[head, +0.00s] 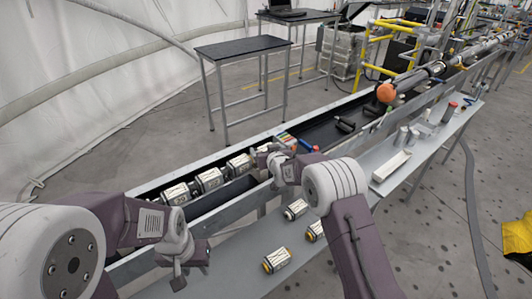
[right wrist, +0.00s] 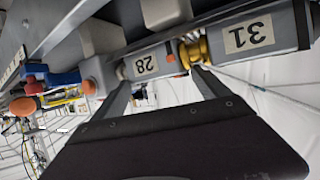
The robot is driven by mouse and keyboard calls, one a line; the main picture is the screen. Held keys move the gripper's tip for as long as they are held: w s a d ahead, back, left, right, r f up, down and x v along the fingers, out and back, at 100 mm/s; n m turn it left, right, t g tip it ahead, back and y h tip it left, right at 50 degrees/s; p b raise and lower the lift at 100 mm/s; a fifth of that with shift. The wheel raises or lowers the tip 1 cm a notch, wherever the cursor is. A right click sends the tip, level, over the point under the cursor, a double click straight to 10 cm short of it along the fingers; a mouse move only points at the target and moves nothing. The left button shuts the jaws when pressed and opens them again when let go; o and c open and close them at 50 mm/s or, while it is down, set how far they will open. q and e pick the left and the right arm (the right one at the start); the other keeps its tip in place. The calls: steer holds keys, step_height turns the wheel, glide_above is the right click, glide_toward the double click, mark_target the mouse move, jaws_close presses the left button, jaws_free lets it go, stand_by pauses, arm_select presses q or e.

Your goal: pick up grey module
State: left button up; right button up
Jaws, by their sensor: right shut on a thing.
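A grey module with a pale label reading 28 (right wrist: 147,64) lies between the two fingers of my right gripper (right wrist: 160,76) in the right wrist view. The fingers are shut on it. In the head view my right gripper (head: 268,155) is over the long trough, and its jaws hide most of what it holds. A grey module labelled 31 (right wrist: 247,38) with a gold-coloured end is beside it. Several similar modules, one of them at the near end (head: 175,193), sit in a row in the trough. My left gripper (head: 178,268) hangs low at the left, and its jaw gap is unclear.
Several loose modules, one with yellow ends (head: 276,260), lie on the lower grey shelf (head: 230,273). A white tray (head: 391,166) and small cylinders are further right. An orange ball (head: 386,92) is by the trough. A black-topped table (head: 240,46) stands behind.

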step_height(320, 180, up, 10)
stand_by(0.3)
